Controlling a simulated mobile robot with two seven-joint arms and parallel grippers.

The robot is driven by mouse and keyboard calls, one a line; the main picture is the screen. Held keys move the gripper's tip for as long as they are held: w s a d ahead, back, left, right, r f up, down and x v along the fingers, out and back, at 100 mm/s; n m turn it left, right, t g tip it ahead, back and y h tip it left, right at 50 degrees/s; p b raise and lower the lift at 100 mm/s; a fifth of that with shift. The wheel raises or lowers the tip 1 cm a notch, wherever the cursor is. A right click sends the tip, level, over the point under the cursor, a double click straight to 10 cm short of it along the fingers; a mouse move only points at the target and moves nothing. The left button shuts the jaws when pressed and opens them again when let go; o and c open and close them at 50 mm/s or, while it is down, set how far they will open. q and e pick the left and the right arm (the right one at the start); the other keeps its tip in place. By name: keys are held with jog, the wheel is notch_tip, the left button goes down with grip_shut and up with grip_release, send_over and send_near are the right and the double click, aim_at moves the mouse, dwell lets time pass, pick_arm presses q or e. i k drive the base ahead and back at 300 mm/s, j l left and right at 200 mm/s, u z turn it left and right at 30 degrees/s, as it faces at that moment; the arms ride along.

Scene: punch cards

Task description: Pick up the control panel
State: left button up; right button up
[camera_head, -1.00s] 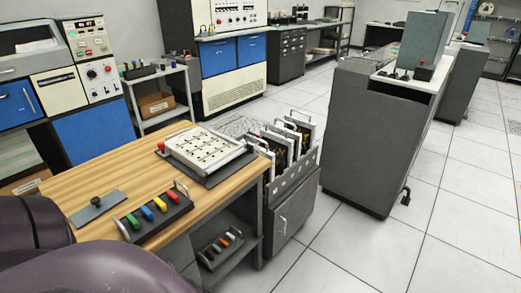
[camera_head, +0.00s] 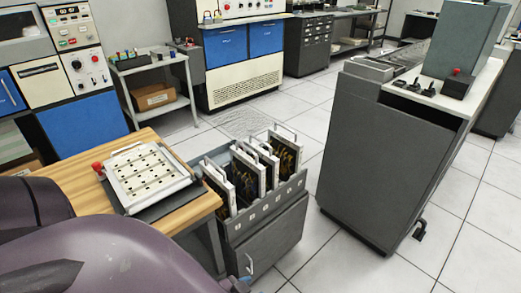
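A white panel with rows of dark holes and a handle (camera_head: 148,176) lies in a dark frame on the wooden table (camera_head: 82,183), with a red knob at its left. Several upright panels with white frames, handles and coloured wiring (camera_head: 262,160) stand in slots of a grey cart (camera_head: 265,235) right of the table. I cannot tell from the picture which of these is the control panel. My purple left arm fills the lower left and covers part of the table. Neither gripper can be made out.
A dark grey machine (camera_head: 385,165) with a small red-knobbed box (camera_head: 457,84) on top stands at the right. A shelf cart (camera_head: 158,98) with a cardboard box is behind the table. Free tiled floor (camera_head: 310,225) lies between the grey cart and the machine.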

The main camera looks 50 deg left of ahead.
aim_at(249, 175)
jog(key=i+z, duration=0.3)
jog(key=i, duration=0.15)
jog(key=i+j+z, duration=0.3)
jog(key=i+z, duration=0.1)
jog(key=z, duration=7.25)
